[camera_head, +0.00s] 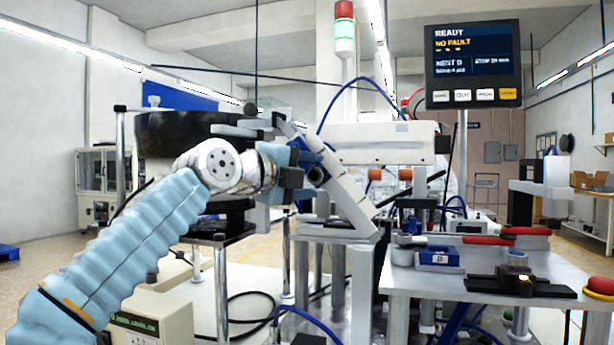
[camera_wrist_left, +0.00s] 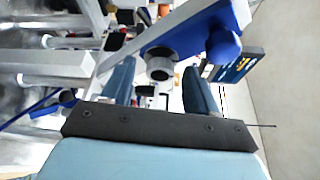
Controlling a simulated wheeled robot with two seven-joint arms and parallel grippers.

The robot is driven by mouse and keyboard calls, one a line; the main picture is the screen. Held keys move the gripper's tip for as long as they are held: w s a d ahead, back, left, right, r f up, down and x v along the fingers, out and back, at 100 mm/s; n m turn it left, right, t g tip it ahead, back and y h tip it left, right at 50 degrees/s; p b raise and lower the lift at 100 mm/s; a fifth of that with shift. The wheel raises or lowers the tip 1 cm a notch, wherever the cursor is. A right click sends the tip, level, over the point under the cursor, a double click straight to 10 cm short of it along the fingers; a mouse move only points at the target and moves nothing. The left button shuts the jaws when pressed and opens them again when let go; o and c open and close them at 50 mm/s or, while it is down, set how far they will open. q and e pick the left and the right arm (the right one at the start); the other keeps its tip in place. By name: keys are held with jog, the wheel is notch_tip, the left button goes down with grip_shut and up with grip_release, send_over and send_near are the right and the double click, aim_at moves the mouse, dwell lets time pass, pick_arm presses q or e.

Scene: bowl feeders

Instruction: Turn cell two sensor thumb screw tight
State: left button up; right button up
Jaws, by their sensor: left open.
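My left gripper (camera_head: 305,172) reaches in from the left beside the slanted light-grey rail (camera_head: 350,203) of the feeder. Its two blue fingers are apart in the left wrist view (camera_wrist_left: 158,72). A dark round knob (camera_wrist_left: 160,69), which looks like the sensor thumb screw, shows between the fingers, under the blue-edged rail. I cannot tell whether the fingers touch it. In the head view the knob (camera_head: 317,175) is partly hidden by the gripper. A larger blue rounded part (camera_wrist_left: 225,47) lies to its right in the wrist view. My right gripper is not in view.
A dark feeder bowl (camera_head: 165,133) stands behind my left arm. The display (camera_head: 473,62) reads READY and NO FAULT. The right table (camera_head: 440,285) holds red-handled tools (camera_head: 505,236), a blue box (camera_head: 439,256) and a black fixture (camera_head: 522,284). Blue hoses hang near the rail.

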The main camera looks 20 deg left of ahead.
pick_arm(q)
jog(key=f+b+v, duration=0.1)
jog(key=b+v, duration=0.3)
jog(key=v, duration=0.9)
jog(key=shift+s+a+r+b, duration=0.2)
jog(key=shift+s+r+b, duration=0.15)
jog(key=shift+r, duration=0.15)
